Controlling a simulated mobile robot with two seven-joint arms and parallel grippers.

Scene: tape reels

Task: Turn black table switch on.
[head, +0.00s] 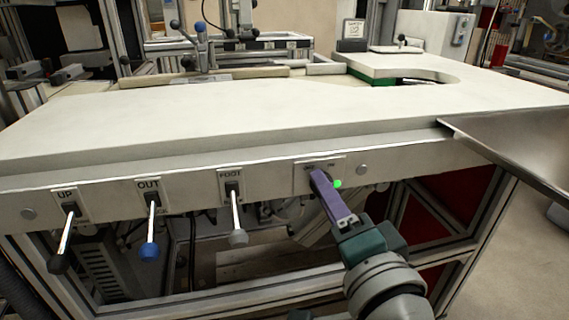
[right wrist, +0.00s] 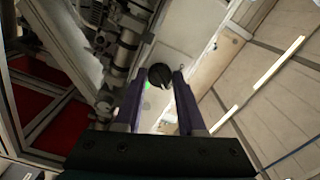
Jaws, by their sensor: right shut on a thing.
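The black table switch is a round dark knob, seen in the right wrist view (right wrist: 160,76) between my fingertips. It sits on a pale plate (head: 301,182) on the table's front edge, right of the lever marked FOOT; in the head view my fingers mostly hide it. My right gripper (head: 317,177), with purple fingers, reaches up to the plate from the lower right and is shut on the knob; the gripper also shows in the right wrist view (right wrist: 160,84). A green spot (head: 337,184) shows beside the fingers. My left gripper is not in view.
Levers marked UP (head: 66,232), OUT (head: 151,225) and FOOT (head: 235,215) hang from the front edge, left of the switch. The white tabletop (head: 250,110) is mostly clear. A metal sheet (head: 520,145) juts out at the right. Frame bars stand below.

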